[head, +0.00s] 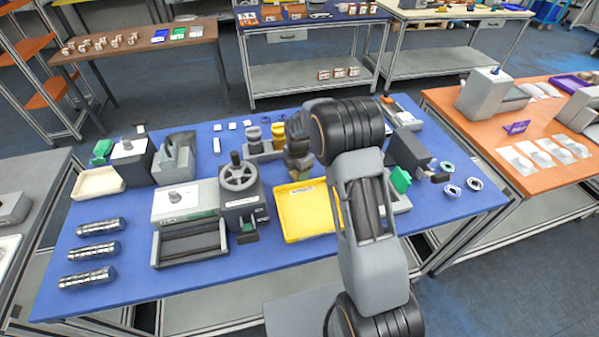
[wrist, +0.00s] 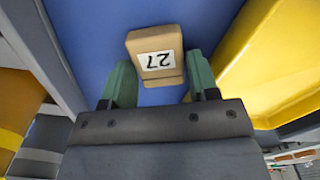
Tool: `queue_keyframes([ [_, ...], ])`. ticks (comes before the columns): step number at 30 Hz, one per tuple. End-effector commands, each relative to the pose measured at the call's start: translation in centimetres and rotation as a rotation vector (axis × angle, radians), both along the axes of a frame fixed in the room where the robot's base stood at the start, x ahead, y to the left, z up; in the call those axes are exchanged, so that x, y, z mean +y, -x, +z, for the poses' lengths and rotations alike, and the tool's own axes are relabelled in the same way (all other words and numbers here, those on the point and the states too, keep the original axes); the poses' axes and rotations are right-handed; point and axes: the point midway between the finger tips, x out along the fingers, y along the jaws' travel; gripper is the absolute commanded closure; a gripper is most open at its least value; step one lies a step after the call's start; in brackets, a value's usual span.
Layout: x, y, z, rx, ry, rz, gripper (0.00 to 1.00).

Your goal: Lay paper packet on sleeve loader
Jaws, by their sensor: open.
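A small tan packet (wrist: 140,42) with a white label reading 27 lies on the blue surface in the wrist view; it looks like the paper packet. My gripper (wrist: 159,60) has its two green fingers spread, one on each side of the packet's near part. I cannot tell whether either finger touches it. I cannot tell for certain which machine is the sleeve loader.
A yellow tray (head: 300,222) stands beside the packet. A machine with a handwheel (head: 240,178) and an open grey frame (head: 190,246) are to its left. Several silver cylinders (head: 98,227) lie at the left. An orange table (head: 500,187) with white pieces stands at the right.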

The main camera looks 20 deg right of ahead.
Motion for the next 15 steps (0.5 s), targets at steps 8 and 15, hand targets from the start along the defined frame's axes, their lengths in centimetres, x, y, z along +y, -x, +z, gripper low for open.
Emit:
queue_keyframes([
  [8, -0.01, 0.02, -0.49, 0.000, 0.000, 0.000, 0.46],
  [15, 0.00, 0.01, -0.46, 0.000, 0.000, 0.000, 0.65],
])
